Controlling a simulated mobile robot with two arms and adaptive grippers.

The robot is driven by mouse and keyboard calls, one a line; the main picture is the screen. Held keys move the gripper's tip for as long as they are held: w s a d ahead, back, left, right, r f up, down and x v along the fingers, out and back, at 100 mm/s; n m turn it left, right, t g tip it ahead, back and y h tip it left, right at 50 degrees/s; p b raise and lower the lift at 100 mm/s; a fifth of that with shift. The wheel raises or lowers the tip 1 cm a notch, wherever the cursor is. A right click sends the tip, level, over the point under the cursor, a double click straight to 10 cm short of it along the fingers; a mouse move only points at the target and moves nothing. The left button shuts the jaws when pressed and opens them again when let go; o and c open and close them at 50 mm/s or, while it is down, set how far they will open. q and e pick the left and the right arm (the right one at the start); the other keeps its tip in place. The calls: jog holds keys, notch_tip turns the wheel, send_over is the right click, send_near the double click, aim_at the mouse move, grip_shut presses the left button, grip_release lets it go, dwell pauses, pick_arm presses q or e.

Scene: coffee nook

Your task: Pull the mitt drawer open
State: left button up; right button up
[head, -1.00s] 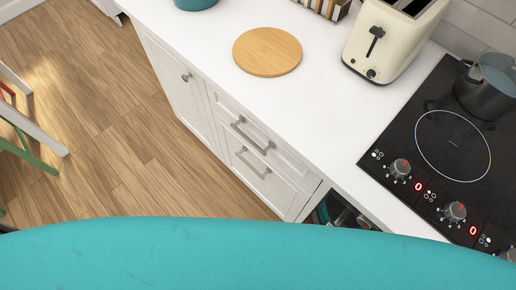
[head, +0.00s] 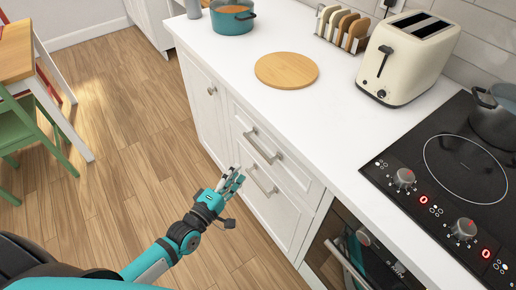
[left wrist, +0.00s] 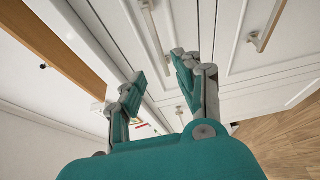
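Two closed white drawer fronts sit one above the other under the counter, with an upper bar handle (head: 263,146) and a lower bar handle (head: 262,181). No label shows which is the mitt drawer. My left gripper (head: 232,180) is beside the drawer fronts, left of the lower handle in the head view; I cannot tell whether it touches. In the left wrist view, my left gripper (left wrist: 158,75) has its fingers apart with nothing between them. One bar handle (left wrist: 156,36) shows beyond the fingers and another handle (left wrist: 268,25) to their right. My right gripper is not in view.
The white counter (head: 335,130) holds a round wooden board (head: 286,70), a toaster (head: 408,55), a toast rack and a teal pot (head: 233,17). A hob (head: 460,170) and an oven (head: 370,255) are at right. Wooden floor (head: 120,150) is free at left; chairs stand far left.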

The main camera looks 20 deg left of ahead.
aim_at(257, 147)
pick_arm(q)
jog(key=shift+x, duration=6.05)
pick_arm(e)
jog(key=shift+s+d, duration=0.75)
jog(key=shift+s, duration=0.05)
pick_arm(q)
jog(key=shift+d, duration=0.1)
jog(key=c, duration=0.7)
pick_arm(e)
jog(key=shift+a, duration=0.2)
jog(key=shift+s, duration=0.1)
